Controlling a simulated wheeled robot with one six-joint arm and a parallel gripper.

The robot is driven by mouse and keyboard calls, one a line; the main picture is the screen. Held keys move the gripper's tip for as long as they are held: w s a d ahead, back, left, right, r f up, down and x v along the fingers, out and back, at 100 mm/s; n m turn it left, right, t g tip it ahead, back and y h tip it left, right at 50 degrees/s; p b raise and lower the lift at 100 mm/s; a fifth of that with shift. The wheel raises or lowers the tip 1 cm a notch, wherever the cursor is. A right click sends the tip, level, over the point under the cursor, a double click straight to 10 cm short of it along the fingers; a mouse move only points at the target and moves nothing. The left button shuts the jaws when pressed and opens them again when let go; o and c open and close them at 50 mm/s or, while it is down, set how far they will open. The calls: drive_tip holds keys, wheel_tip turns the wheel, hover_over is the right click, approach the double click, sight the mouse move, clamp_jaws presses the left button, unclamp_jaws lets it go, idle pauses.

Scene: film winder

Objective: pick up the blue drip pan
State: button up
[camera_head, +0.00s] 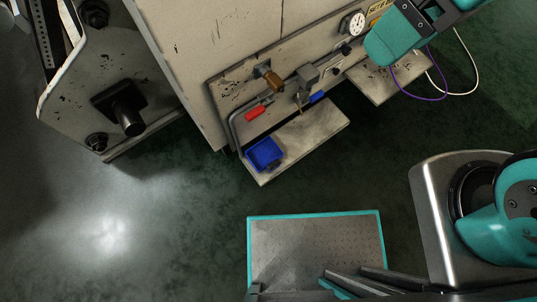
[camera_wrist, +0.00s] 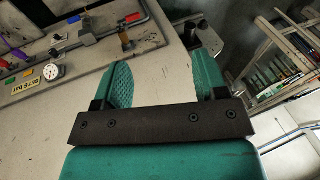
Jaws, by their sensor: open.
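The blue drip pan (camera_head: 264,154) is a small, shallow, open tray in the head view. It sits at the left end of a grey shelf (camera_head: 314,133) that juts from the machine's front. In the wrist view my gripper (camera_wrist: 163,78) has its two teal fingers spread wide, with nothing held between them. I cannot make out the pan in the wrist view, and the fingers are well away from it. Part of my teal arm shows at the upper right of the head view, but the fingertips cannot be seen there.
A red handle (camera_head: 255,113) and a bent pipe are close above the pan. A brass fitting (camera_head: 268,77), a blue handle (camera_head: 317,97) and a gauge (camera_head: 352,23) line the panel. A second shelf (camera_head: 392,80) is at right, with cables beyond.

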wheel_tip(320, 180, down, 26)
drive_tip(key=w+n+b, duration=0.1)
drive_tip(key=w+b, duration=0.1)
drive_tip(key=b, duration=2)
drive_tip(key=n+g+b, duration=0.2)
drive_tip(key=n+b, duration=0.8)
drive_tip(key=n, duration=0.6)
hover_over(273, 163)
drive_tip(key=w+d, duration=0.3)
drive_tip(key=d, duration=0.2)
wheel_tip(273, 163, down, 47)
drive_tip(key=shift+n+g, duration=0.3)
drive_tip(key=shift+n, duration=0.1)
drive_tip(key=b+x, duration=0.2)
drive_tip(key=x, duration=0.2)
drive_tip(key=d+b+x, duration=0.1)
drive_tip(key=b+x, duration=0.1)
drive_tip(key=x, duration=0.2)
drive_tip(key=b+x, duration=0.2)
drive_tip(key=x, duration=0.2)
drive_tip(key=shift+w+f, duration=0.15)
drive_tip(key=shift+f, duration=0.45)
drive_tip(key=shift+h, duration=0.3)
drive_tip(key=b+x, duration=0.2)
drive_tip(key=x, duration=0.1)
drive_tip(key=b+x, duration=0.2)
drive_tip(key=b, duration=0.1)
drive_tip(key=shift+a+f, duration=0.35)
drive_tip(key=shift+r, duration=0.15)
drive_tip(key=c, duration=1.1)
